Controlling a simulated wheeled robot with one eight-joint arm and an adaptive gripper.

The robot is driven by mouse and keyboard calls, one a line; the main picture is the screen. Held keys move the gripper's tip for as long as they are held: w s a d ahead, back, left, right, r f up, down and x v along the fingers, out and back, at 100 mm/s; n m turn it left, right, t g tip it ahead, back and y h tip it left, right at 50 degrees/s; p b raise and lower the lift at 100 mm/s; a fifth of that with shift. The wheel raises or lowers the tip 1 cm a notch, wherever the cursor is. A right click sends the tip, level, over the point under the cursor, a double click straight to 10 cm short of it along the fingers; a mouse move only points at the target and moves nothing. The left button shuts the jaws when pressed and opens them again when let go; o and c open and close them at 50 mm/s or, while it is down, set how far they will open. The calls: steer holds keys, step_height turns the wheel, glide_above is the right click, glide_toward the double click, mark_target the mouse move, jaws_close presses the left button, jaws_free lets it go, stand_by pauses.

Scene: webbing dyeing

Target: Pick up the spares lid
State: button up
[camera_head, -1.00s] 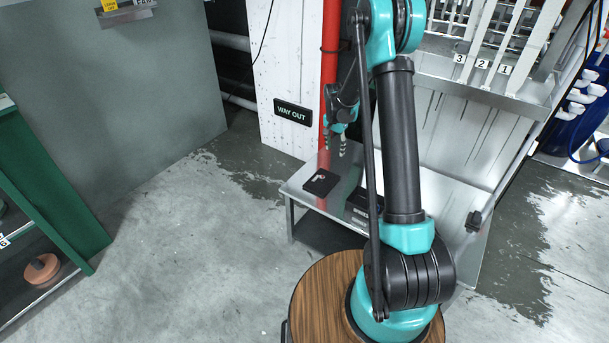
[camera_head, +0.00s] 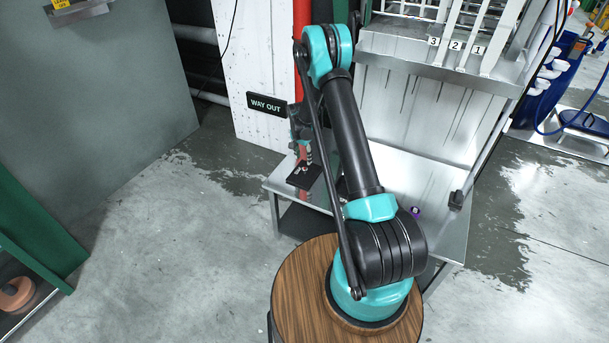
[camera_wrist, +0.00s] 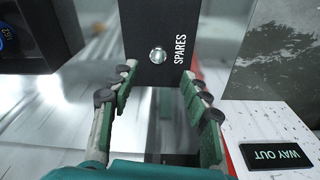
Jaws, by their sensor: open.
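The spares lid (camera_wrist: 205,18) is a flat black plate with white SPARES lettering and a small round metal knob (camera_wrist: 158,55). In the head view the lid (camera_head: 303,177) lies at the left end of the metal bench. My gripper (camera_wrist: 158,80) is open and empty. Its two green-padded fingers are spread on either side of the knob in the picture, with the knob just beyond the tips. In the head view my gripper (camera_head: 304,158) is just above the lid; I cannot tell whether it touches.
The metal bench (camera_head: 425,180) is largely clear on its right. A dark box with a blue dial (camera_wrist: 22,40) stands beside the lid in the wrist view. A red pipe (camera_head: 302,60) and the WAY OUT sign (camera_head: 266,104) are close behind. A purple item (camera_head: 416,211) shows beside my arm.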

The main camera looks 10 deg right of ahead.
mark_target(305, 168)
steer(key=shift+d+f, duration=0.15)
steer(key=shift+f, duration=1.45)
steer(key=shift+d+f, duration=0.1)
steer(key=shift+f, duration=1.5)
steer(key=shift+c, duration=0.5)
jaws_close()
